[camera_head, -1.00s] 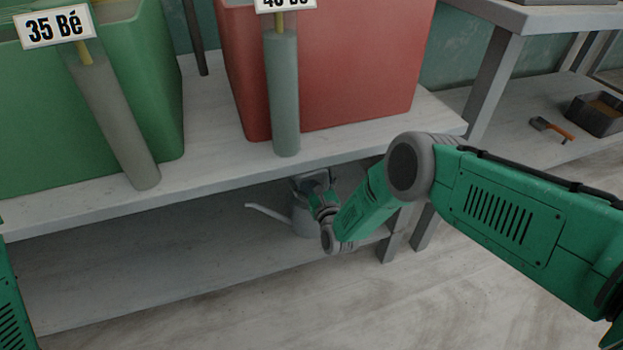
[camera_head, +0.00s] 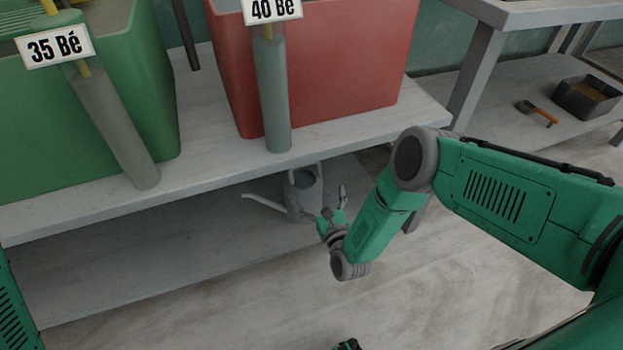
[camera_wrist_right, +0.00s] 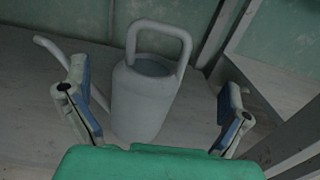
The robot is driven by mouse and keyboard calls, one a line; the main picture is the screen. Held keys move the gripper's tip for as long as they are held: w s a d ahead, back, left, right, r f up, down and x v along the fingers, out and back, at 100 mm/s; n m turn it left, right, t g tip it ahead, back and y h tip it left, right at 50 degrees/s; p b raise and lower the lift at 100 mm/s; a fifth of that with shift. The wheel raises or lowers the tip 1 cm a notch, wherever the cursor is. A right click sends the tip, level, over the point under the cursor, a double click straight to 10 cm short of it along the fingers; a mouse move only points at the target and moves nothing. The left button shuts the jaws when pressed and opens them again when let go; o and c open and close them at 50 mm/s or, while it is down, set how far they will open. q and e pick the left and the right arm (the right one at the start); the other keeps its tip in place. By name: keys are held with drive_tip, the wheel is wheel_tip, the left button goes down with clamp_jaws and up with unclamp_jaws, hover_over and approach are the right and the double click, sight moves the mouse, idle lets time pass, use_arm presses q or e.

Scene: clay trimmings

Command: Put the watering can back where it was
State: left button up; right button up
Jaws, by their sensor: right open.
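The grey watering can (camera_head: 303,190) stands upright on the lower shelf (camera_head: 180,245) under the workbench, its spout pointing left. It also shows in the right wrist view (camera_wrist_right: 142,97), with its handle loop on top. My right gripper (camera_head: 335,205) is open just in front and to the right of the can. In the right wrist view its two fingers (camera_wrist_right: 160,105) are spread apart, with the can beyond and between them, nearer the left finger. I cannot tell whether either finger touches it.
A green bin (camera_head: 150,100) and a red bin (camera_head: 340,70) stand on the bench top (camera_head: 205,145) above the can. A bench leg stands right of the can. Further right, another shelf holds an orange-handled brush (camera_head: 537,112) and a dark box (camera_head: 587,97).

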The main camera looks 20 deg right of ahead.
drive_tip(key=s+a+f+n+g+y, duration=0.25)
drive_tip(key=s+n+g, duration=0.65)
drive_tip(key=s+n, duration=0.8)
drive_tip(key=s+d+r+n+g+h, duration=0.1)
drive_tip(key=s+d+r+n+g, duration=0.1)
drive_tip(key=s+n, duration=0.4)
drive_tip(key=s+d+r+n+g+h, duration=0.1)
drive_tip(key=s+d+r+n+g, duration=0.1)
drive_tip(key=s+d+n, duration=0.3)
drive_tip(key=s+d+r+n+g+h, duration=0.1)
drive_tip(key=s+d+r+n+g, duration=0.2)
drive_tip(key=s+n, duration=0.4)
drive_tip(key=shift+s+d+n+g, duration=0.15)
drive_tip(key=shift+s+n+g, duration=0.25)
drive_tip(key=shift+s+g, duration=0.25)
drive_tip(key=shift+r, duration=0.1)
